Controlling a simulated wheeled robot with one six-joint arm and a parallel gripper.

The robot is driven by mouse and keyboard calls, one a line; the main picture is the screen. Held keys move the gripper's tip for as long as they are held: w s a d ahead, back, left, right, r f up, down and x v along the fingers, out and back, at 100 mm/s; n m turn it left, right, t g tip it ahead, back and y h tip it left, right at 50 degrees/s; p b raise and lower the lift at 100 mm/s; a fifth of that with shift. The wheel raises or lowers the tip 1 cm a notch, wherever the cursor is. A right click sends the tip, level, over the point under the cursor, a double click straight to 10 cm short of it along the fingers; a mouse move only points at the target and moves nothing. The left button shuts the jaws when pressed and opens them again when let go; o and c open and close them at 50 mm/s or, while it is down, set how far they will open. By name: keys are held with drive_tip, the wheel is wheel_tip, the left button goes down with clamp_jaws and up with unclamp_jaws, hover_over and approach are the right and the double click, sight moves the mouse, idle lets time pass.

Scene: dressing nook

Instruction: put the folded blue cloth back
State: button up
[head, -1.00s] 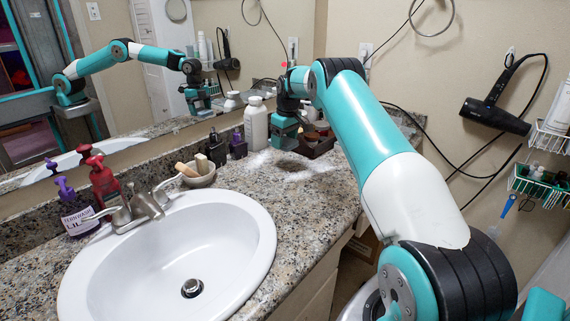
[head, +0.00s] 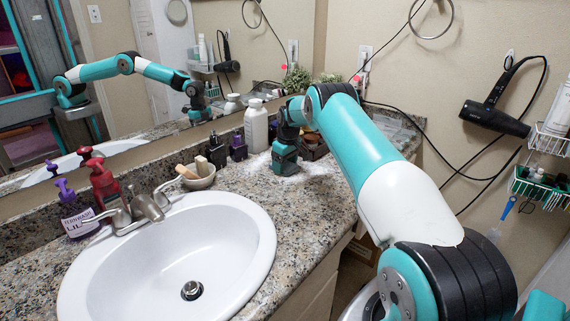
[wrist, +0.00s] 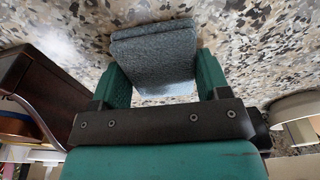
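My gripper (head: 285,160) points down close to the granite counter, right of the sink, in the head view. In the wrist view the folded blue cloth (wrist: 155,52), a grey-blue flat pad with stacked layers, lies between the two green fingers of my gripper (wrist: 163,80). One finger is on each side of it, with little or no gap. I cannot tell whether the fingers press on it. In the head view I cannot make out the cloth; my gripper covers that spot.
The sink (head: 170,255) is in front. A mirror runs behind.

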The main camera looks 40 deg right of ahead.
sight(288, 166)
drive_tip(key=o, duration=0.4)
wheel_tip(288, 166, up, 12)
drive_tip(key=s, duration=0.1)
drive_tip(key=s+a+r+n, duration=0.1)
drive_tip(key=a+r, duration=0.2)
drive_tip(key=a, duration=0.3)
drive_tip(key=s+a+r+y, duration=0.1)
drive_tip(key=a+r, duration=0.2)
drive_tip(key=a, duration=0.3)
drive_tip(key=s+a+r+n, duration=0.1)
drive_tip(key=a+r, duration=0.2)
drive_tip(key=a, duration=0.3)
drive_tip(key=s+a+r+n+y, duration=0.1)
drive_tip(key=s+a+r, duration=0.2)
drive_tip(key=s+a, duration=1.3)
drive_tip(key=s, duration=0.4)
drive_tip(key=s+a+f+n+g+y, duration=0.1)
drive_tip(key=s+a, duration=0.4)
drive_tip(key=s, duration=0.3)
drive_tip(key=s+a+n+y, duration=0.1)
drive_tip(key=s+a, duration=0.3)
drive_tip(key=s, duration=0.4)
drive_tip(key=shift+s+a+f, duration=0.15)
drive_tip(key=shift+s+a, duration=0.15)
drive_tip(key=shift+s, duration=0.1)
